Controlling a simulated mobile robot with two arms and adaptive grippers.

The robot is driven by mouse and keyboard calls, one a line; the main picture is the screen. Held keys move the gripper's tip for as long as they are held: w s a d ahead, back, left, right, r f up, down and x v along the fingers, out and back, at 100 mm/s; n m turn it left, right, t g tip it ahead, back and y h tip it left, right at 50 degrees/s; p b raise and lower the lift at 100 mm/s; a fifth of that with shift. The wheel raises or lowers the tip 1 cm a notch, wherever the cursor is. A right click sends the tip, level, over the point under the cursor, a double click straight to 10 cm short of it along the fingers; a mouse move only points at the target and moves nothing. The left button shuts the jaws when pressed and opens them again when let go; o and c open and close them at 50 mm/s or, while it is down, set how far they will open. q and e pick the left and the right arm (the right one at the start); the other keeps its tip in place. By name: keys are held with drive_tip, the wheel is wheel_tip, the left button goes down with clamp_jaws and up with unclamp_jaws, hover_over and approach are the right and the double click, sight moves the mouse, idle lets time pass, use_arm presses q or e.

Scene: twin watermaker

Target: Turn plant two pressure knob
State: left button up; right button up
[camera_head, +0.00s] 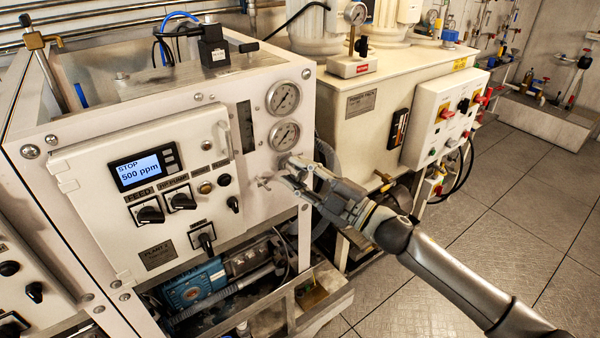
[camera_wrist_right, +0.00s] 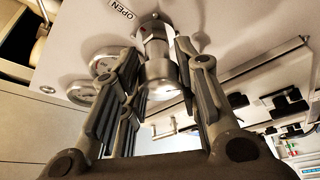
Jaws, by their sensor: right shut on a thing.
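The plant two panel (camera_head: 85,225) is white and carries a "PLANT 2" label. The pressure knob (camera_wrist_right: 157,50) is a silver metal cylinder on the panel face, below two round gauges; in the head view it is mostly hidden by my gripper. My right gripper (camera_head: 288,170) reaches it from the right. In the right wrist view the fingers of my right gripper (camera_wrist_right: 158,78) are on both sides of the knob and shut on it. An "OPEN" label (camera_wrist_right: 121,9) is beside the knob. My left gripper is not in view.
Two gauges, upper (camera_head: 283,97) and lower (camera_head: 285,135), sit just above my gripper. A display (camera_head: 145,168) reads "STOP" and "500 ppm". Several black switches are below it. A cream power pack (camera_head: 410,85) stands behind my right arm. Tiled floor (camera_head: 500,210) is clear at right.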

drive_tip(key=o, duration=1)
drive_tip(key=v, duration=1.2)
